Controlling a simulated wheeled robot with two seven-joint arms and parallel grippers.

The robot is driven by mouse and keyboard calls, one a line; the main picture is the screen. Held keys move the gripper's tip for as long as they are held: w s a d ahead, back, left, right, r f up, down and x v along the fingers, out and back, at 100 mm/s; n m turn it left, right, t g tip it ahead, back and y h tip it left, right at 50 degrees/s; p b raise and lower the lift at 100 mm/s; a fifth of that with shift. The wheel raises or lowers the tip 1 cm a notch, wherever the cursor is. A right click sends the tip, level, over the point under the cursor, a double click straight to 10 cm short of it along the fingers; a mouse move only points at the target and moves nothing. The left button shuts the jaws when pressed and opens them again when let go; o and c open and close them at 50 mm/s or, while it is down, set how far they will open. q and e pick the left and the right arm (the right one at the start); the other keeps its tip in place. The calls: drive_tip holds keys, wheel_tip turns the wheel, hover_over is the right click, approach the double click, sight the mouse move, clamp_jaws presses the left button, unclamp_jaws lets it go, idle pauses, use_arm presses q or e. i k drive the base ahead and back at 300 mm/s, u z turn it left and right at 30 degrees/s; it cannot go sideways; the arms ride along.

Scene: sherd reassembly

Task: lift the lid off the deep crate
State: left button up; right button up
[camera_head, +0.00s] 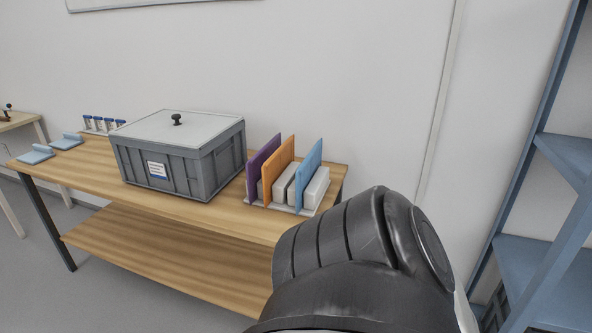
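The deep crate (215,163) is a grey ribbed box with a white label on its front. It stands on the wooden table. Its lid (150,127) is a flat light-grey panel with a black knob (177,119) on top. The lid lies on the crate and covers its opening, so the inside is hidden. Neither gripper shows in the head view. A dark arm link of mine fills the lower middle right, in front of the table's right end.
The wooden table (85,177) has a lower shelf. A rack with purple, orange and blue dividers (308,165) stands right of the crate. Light-blue holders (37,154) and small vials (98,123) are on the left. Blue shelving (545,255) stands at the right.

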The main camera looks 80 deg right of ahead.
sight(187, 128)
drive_tip(key=z, duration=2.2)
